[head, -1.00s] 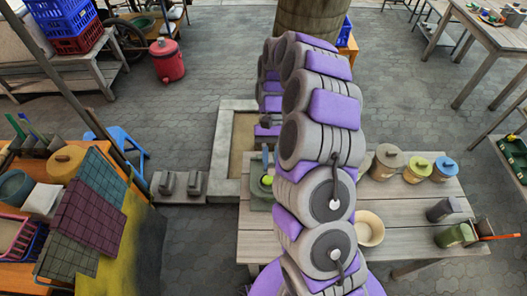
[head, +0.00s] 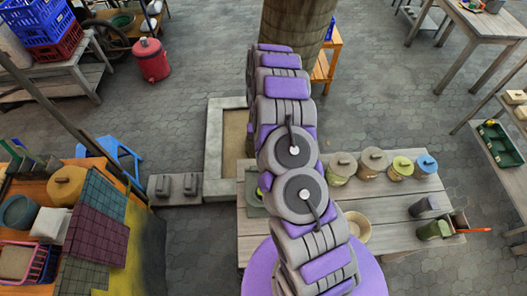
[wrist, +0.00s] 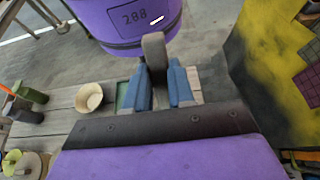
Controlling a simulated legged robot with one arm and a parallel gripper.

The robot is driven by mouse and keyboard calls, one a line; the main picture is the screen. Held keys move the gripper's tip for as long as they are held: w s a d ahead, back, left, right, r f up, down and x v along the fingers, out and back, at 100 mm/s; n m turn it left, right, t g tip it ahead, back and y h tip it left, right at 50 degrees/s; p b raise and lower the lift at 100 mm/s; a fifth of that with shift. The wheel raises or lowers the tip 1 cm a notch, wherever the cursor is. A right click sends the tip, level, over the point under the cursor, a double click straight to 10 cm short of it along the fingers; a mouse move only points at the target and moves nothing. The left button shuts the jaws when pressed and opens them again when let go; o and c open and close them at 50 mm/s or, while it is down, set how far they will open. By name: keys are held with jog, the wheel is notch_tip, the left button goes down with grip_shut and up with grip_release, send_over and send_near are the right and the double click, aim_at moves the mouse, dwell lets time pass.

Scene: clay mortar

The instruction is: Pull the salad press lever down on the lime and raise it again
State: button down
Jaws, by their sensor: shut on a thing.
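In the wrist view, my gripper's two blue fingers (wrist: 159,88) are closed on the press lever (wrist: 154,50), a dark grey-brown bar with a rounded end that stands up between them. A green base (wrist: 122,94) shows beside the left finger. In the head view, the salad press's green base (head: 253,192) is on the left end of the wooden table, mostly covered by my arm. A sliver of bright green, likely the lime (head: 265,182), shows at the arm's edge. My gripper is hidden behind my arm in the head view.
The wooden table (head: 395,210) holds a cream bowl (head: 356,228), several lidded jars (head: 373,161) and dark and green containers (head: 434,229) on the right. A tiled-roof stall (head: 97,232) stands at left. A stone-edged planter (head: 213,150) lies behind.

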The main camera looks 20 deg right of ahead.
jog(key=shift+w+d+p, duration=0.1)
jog(key=shift+w+p, duration=0.15)
jog(key=shift+p, duration=0.05)
dwell(0.4)
jog(key=c, duration=1)
grip_release()
jog(key=shift+w, duration=0.15)
jog(key=shift+o, duration=0.2)
jog(key=shift+r, duration=0.15)
jog(key=shift+r+p, duration=0.4)
jog(key=shift+r, duration=0.2)
notch_tip(320, 180, up, 2)
jog(key=shift+d+r+p, duration=0.1)
jog(key=shift+r+p, duration=0.05)
jog(key=shift+p, duration=0.65)
jog(key=s+a+r+b, duration=0.1)
jog(key=s+b, duration=0.2)
jog(key=s, duration=1.3)
jog(key=shift+a, duration=0.3)
